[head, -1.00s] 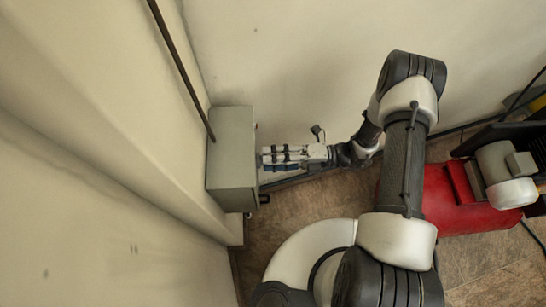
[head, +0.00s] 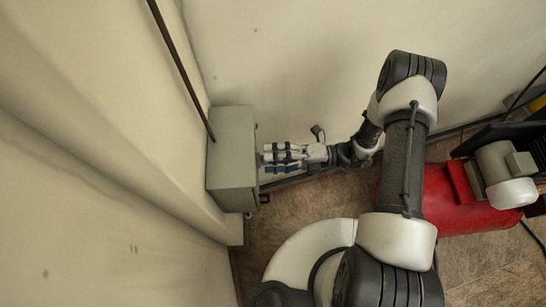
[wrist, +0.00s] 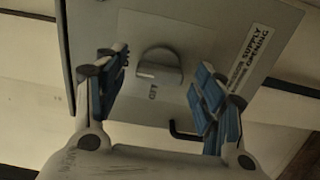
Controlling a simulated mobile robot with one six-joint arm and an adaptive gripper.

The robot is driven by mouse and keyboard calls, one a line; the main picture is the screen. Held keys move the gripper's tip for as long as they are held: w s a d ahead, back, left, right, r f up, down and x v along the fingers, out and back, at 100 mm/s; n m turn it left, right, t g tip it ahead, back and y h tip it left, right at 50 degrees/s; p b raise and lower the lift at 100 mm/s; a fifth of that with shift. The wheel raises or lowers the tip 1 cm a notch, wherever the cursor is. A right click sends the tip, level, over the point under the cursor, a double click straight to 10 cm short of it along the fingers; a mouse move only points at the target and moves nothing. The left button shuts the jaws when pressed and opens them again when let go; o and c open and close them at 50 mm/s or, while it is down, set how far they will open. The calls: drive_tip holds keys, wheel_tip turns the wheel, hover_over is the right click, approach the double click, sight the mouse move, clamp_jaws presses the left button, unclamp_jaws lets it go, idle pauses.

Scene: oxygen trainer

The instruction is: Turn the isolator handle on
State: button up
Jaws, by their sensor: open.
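The grey isolator box (head: 231,160) is fixed to the wall, and its front faces my gripper (head: 266,156). In the wrist view the isolator handle (wrist: 160,68) is a small grey rounded knob on a paler plate on the box front. My gripper (wrist: 162,62) is open there, with one blue-padded finger on each side of the handle. Gaps show between both fingers and the handle, so it is not held. The handle is hidden behind my gripper in the head view.
A dark bent rod (wrist: 185,132) shows below the box. A red machine (head: 455,200) stands on the floor at right. A dark pipe (head: 180,65) runs up from the box.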

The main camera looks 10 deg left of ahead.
drive_tip(key=v, duration=1.2)
idle(0.4)
drive_tip(key=s+d+r+n+h, duration=0.1)
drive_tip(key=s+r+n+h, duration=0.1)
drive_tip(key=r+n+h, duration=0.55)
drive_tip(key=s+d+r+n+h, duration=0.1)
drive_tip(key=d+r+n+h, duration=0.15)
drive_tip(key=r+n, duration=0.85)
drive_tip(key=s+d+r+n+t+h, duration=0.2)
drive_tip(key=s+r+n+t+h, duration=0.1)
drive_tip(key=r+n, duration=0.3)
drive_tip(key=s+d+r+n+t+h, duration=0.3)
drive_tip(key=s+r+n+t, duration=0.3)
drive_tip(key=n, duration=0.3)
drive_tip(key=shift+s+r+h, duration=0.2)
drive_tip(key=shift+r+h, duration=0.5)
drive_tip(key=shift+r, duration=0.05)
